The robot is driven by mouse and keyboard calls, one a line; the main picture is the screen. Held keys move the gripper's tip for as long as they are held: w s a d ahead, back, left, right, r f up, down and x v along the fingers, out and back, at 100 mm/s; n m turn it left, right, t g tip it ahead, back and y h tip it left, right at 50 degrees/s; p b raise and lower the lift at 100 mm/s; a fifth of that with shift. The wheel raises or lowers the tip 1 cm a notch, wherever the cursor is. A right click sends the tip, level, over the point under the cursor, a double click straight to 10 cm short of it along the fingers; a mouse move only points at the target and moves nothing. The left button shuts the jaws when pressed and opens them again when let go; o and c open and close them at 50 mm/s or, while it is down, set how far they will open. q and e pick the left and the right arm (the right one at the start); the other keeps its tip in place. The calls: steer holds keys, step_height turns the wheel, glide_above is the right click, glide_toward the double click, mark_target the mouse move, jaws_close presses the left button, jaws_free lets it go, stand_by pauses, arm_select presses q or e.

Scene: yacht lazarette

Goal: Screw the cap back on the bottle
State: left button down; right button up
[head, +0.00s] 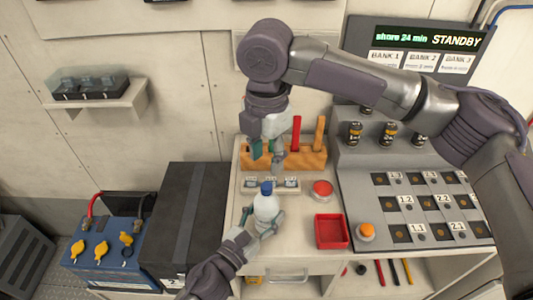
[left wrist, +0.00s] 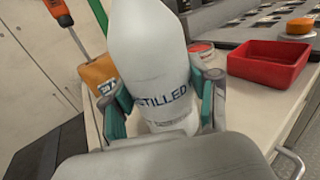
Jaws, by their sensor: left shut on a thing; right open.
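A white bottle (head: 266,207) with a blue cap (head: 266,187) at its top stands upright near the front left of the bench. I cannot tell how tightly the cap sits. My left gripper (head: 264,226) is shut around the bottle's body. The left wrist view shows the bottle (left wrist: 152,60) between the teal finger pads, with "DISTILLED" lettering partly hidden; its top is out of that view. My right gripper (head: 268,154) is open, pointing down, above and behind the cap and apart from it.
An orange tool rack (head: 308,158) with upright tools stands behind. The sloped bank panel (head: 420,205) bounds the right. A black box (head: 185,215) stands left.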

mark_target(266, 185)
step_height(266, 185, down, 8)
steer(key=shift+f, duration=0.1)
stand_by(0.4)
jaws_close()
steer(key=m, duration=0.5)
steer(key=shift+s+m, duration=0.1)
steer(key=shift+m, duration=0.2)
steer(key=m, duration=0.4)
steer(key=shift+m, duration=0.3)
steer(key=m, duration=0.4)
steer(key=shift+m, duration=0.4)
steer(key=m, duration=0.3)
steer(key=shift+o, duration=0.9)
jaws_free()
